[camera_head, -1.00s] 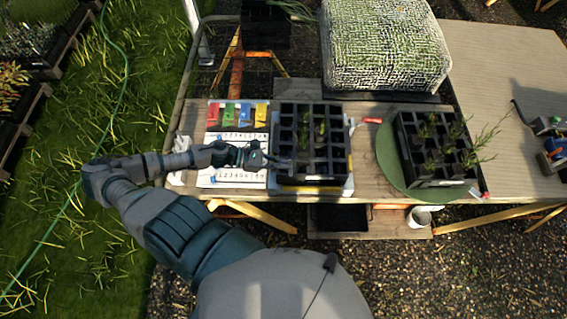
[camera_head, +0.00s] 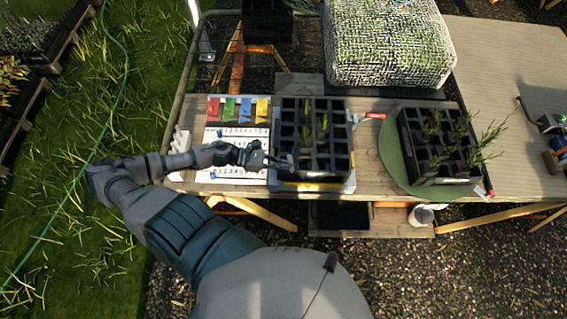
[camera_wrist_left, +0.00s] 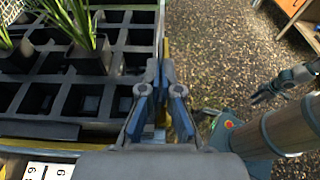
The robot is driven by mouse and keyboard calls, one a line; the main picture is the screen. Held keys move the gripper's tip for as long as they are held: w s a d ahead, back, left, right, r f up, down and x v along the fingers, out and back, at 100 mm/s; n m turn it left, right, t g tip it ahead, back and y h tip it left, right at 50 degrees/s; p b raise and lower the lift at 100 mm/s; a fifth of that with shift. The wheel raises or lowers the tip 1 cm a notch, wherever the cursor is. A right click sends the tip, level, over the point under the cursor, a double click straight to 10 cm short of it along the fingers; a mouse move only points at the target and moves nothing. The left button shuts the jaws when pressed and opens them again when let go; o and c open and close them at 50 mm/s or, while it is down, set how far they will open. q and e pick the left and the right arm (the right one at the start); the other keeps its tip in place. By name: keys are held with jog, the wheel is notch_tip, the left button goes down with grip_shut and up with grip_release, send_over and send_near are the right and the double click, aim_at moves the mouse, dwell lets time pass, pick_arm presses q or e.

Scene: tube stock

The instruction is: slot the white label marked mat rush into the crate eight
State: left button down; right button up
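My left gripper (camera_head: 286,160) is over the near left corner of a black celled crate (camera_head: 313,176) holding a few green seedlings. In the left wrist view the fingers of my left gripper (camera_wrist_left: 160,72) are close together beside the crate's rim (camera_wrist_left: 40,129). Whether a thin label is between them cannot be told. Several white upright pieces (camera_head: 180,141), perhaps labels, stand at the table's left edge; no writing on them is legible. A second black crate (camera_head: 455,178) with seedlings stands to the right. No crate number eight is legible. My right gripper (camera_wrist_left: 264,92) appears small in the left wrist view.
A white board (camera_head: 215,133) with printed numbers and coloured cards lies left of the first crate. A round green mat (camera_head: 390,160) lies under the second crate. A mesh-covered block (camera_head: 388,45) stands behind. A red-ended tool (camera_head: 375,115) lies between the crates.

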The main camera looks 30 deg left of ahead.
pick_arm(q)
jog(key=shift+a+f, duration=0.15)
jog(key=shift+f, duration=0.25)
jog(key=c, duration=1.2)
grip_release()
jog(key=shift+c, duration=0.2)
jog(key=v, duration=1.2)
jog(key=shift+w, duration=0.1)
